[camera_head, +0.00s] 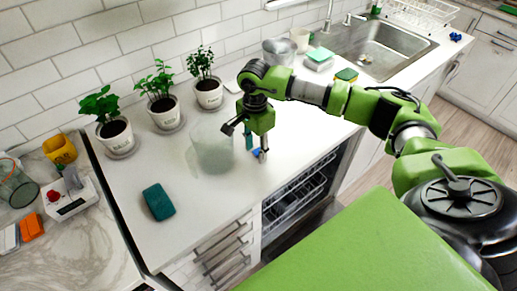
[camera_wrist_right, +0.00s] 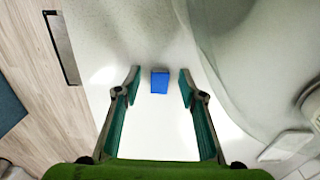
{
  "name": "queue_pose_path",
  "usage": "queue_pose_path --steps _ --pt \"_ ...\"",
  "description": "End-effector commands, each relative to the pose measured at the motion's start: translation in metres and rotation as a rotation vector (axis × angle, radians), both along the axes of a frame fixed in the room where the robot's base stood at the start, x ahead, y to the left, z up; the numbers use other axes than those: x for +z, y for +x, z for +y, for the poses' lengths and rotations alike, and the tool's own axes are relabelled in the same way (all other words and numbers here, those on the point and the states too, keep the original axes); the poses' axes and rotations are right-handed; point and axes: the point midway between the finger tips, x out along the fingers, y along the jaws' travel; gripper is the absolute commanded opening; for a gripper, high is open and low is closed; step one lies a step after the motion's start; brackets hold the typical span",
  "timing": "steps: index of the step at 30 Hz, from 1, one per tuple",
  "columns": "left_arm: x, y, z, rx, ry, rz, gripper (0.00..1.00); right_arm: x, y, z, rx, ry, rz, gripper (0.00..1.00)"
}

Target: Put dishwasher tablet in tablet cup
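A small blue block, which looks like the dishwasher tablet (camera_head: 256,152), lies on the white counter near its front edge. In the right wrist view the tablet (camera_wrist_right: 160,82) sits between the two fingertips, with a gap on each side. My right gripper (camera_head: 257,149) points down at the tablet and is open, with teal finger pads; it also shows in the right wrist view (camera_wrist_right: 160,77). A large translucent vessel (camera_head: 213,152) stands just left of the gripper; I cannot tell whether it is the tablet cup. My left gripper is out of view.
Several potted plants (camera_head: 161,104) line the wall. A teal block (camera_head: 158,202) lies at the counter's front left. A dishwasher rack (camera_head: 293,201) shows below the counter. The sink (camera_head: 372,50) is at the back right. Counter between block and vessel is clear.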

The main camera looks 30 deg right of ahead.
Motion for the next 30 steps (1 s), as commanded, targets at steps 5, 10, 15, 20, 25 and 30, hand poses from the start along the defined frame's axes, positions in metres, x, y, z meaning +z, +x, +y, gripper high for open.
queue_pose_path --steps 5,10,15,20,25,30 --pt "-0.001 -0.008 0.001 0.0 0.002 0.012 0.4 -0.001 0.0 0.0 0.001 0.0 -0.001 0.38" --pt "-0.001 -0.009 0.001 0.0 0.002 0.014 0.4 -0.001 0.0 0.0 0.001 0.001 -0.001 0.06" --pt "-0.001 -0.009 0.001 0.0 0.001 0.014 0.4 -0.001 0.0 0.0 0.001 0.001 -0.001 0.04" --pt "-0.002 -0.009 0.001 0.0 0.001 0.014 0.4 0.0 0.0 0.0 0.001 0.001 -0.001 0.04" --pt "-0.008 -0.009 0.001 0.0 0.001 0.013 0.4 0.005 0.001 0.0 0.0 0.002 -0.003 0.04" --pt "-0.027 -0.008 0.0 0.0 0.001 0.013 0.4 0.026 0.002 0.0 0.002 0.002 -0.008 0.04"
